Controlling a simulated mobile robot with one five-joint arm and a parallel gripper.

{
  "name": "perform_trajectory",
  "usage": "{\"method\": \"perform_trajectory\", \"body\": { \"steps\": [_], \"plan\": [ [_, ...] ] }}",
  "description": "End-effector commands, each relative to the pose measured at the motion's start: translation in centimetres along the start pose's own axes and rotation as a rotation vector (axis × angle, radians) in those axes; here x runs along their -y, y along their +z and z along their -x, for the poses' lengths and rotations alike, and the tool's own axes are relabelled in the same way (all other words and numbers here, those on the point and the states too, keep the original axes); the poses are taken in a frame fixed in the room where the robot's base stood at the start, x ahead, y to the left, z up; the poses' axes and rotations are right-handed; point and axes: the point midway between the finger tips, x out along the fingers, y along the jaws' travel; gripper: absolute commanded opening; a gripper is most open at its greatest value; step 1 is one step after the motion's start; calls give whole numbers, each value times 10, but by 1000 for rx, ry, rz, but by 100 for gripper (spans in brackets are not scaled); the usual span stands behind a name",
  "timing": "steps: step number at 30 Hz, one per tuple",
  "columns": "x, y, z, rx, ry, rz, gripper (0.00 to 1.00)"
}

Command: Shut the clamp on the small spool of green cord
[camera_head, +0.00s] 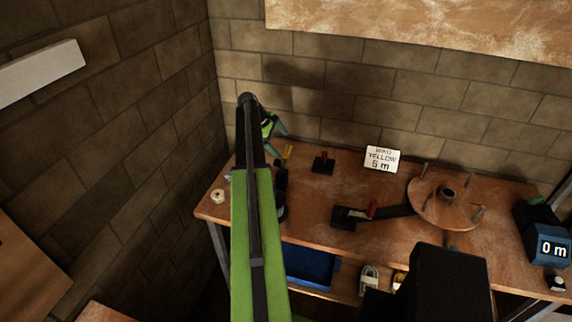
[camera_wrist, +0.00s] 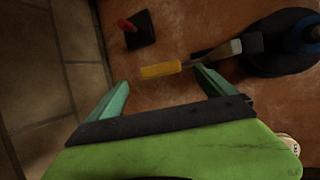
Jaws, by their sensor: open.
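My gripper (camera_head: 277,137) is open and empty above the back left of the bench. In the wrist view, its green fingers (camera_wrist: 161,80) point at a yellow handle (camera_wrist: 160,70) on a grey metal bar. The bar runs to a dark round body (camera_wrist: 285,45) with a blue part, cut by the right edge. This may be a spool with its clamp; I cannot tell. The yellow handle also shows in the head view (camera_head: 288,152), just below the fingers; no contact is clear. I cannot make out any green cord; my arm hides part of the bench.
Further right are a red-handled clamp (camera_head: 350,215), a "YELLOW 5 m" card (camera_head: 382,158), a pegged wooden disc (camera_head: 432,210) and a "0 m" counter (camera_head: 548,246). Brick walls close the left and back.

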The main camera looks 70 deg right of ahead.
Motion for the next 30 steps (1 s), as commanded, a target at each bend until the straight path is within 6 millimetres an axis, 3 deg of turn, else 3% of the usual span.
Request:
{"method": "perform_trajectory", "body": {
  "steps": [1, 3, 9, 21, 30],
  "plan": [
    [3, -4, -22, 0, 0, -1, 95],
    [3, -4, -38, 0, 0, -1, 95],
    [2, -2, -67, 0, 0, -1, 95],
    [0, 1, -73, 0, -1, -1, 95],
    [0, 1, -74, 0, -1, -1, 58]
  ]
}}
